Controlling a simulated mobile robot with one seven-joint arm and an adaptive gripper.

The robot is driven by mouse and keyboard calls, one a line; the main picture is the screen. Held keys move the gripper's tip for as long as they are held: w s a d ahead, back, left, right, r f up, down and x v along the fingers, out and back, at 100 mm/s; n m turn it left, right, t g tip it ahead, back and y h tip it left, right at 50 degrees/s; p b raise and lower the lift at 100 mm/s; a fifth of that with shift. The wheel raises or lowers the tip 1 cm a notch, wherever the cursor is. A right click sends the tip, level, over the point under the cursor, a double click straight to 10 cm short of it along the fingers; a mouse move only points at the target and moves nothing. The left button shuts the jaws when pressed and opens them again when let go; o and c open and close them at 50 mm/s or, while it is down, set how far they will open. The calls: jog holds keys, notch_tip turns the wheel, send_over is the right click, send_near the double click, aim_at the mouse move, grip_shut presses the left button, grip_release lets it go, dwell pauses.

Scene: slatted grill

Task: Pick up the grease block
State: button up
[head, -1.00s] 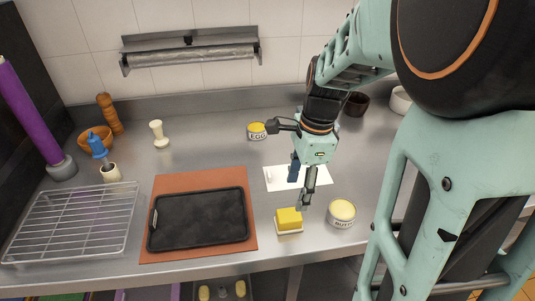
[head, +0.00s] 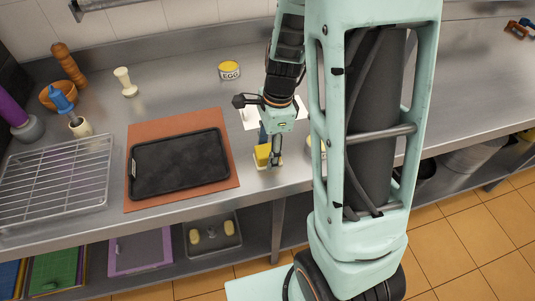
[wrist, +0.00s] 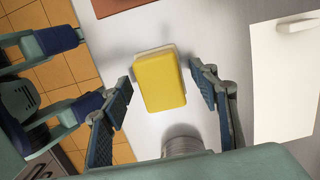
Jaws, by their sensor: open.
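The grease block is a yellow block (wrist: 160,82) on a pale base, on the steel counter near its front edge. In the wrist view it lies between my two open fingers, with a gap on each side. In the head view the block (head: 262,153) is just right of the brown mat, partly hidden by my gripper. My gripper (wrist: 160,88) points down over it and is open and empty. In the head view my gripper (head: 269,150) is directly at the block; its exact height above the counter cannot be told.
A black tray (head: 180,165) lies on a brown mat (head: 140,198) to the left. A white sheet (wrist: 285,80) lies beside the block. A can (wrist: 184,142) stands close to the block. A wire rack (head: 55,180) is at far left.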

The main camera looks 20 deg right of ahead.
jog(key=c, duration=1.2)
jog(key=shift+c, duration=0.4)
jog(key=shift+r, duration=0.2)
